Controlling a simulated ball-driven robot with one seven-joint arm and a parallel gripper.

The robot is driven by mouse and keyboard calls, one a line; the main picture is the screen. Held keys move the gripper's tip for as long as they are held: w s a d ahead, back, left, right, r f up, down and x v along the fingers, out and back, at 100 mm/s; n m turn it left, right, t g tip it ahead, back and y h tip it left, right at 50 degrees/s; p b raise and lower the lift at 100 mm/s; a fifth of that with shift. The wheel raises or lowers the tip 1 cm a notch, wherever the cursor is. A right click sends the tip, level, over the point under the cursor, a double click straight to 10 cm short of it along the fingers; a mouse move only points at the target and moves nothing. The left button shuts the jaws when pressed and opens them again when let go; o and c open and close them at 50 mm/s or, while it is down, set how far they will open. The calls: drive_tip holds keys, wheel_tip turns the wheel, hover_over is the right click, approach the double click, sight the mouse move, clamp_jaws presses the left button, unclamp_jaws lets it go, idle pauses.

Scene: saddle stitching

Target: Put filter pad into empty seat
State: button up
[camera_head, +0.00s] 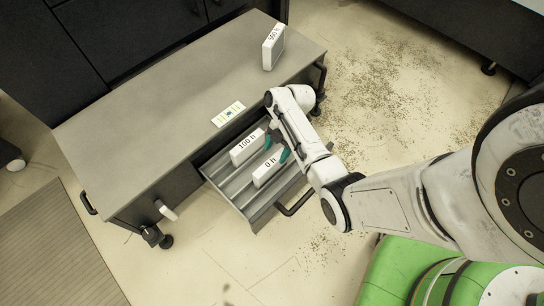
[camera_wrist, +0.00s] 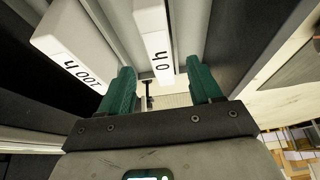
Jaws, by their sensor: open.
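A white filter pad marked "0 h" (camera_head: 264,176) stands in a channel of the open drawer (camera_head: 251,210); it also shows in the wrist view (camera_wrist: 153,40). A second white pad marked "100 h" (camera_head: 245,149) stands in the drawer behind it, and at the left of the wrist view (camera_wrist: 75,45). A third white pad, its label seeming to read "500 h" (camera_head: 273,50), stands upright on the cart top. My gripper (camera_head: 277,149) is open over the drawer. Its teal fingers (camera_wrist: 160,85) lie either side of the "0 h" pad's end; I cannot tell whether they touch it.
The grey cart top (camera_head: 160,130) is mostly clear, with a small card (camera_head: 228,114) near its front edge. The drawer handle (camera_head: 294,203) sticks out at the front. Dark debris (camera_head: 385,85) lies on the floor to the right of the cart.

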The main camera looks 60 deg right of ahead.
drive_tip(key=v, duration=0.2)
drive_tip(key=shift+s+r+p, duration=0.1)
drive_tip(key=shift+r+p, duration=0.25)
drive_tip(key=s+a+r+m+h, duration=0.4)
drive_tip(key=s+a+r+m, duration=0.8)
drive_tip(key=a+m, duration=0.3)
drive_tip(key=shift+s+a+h, duration=0.2)
drive_tip(key=shift+a+h, duration=0.2)
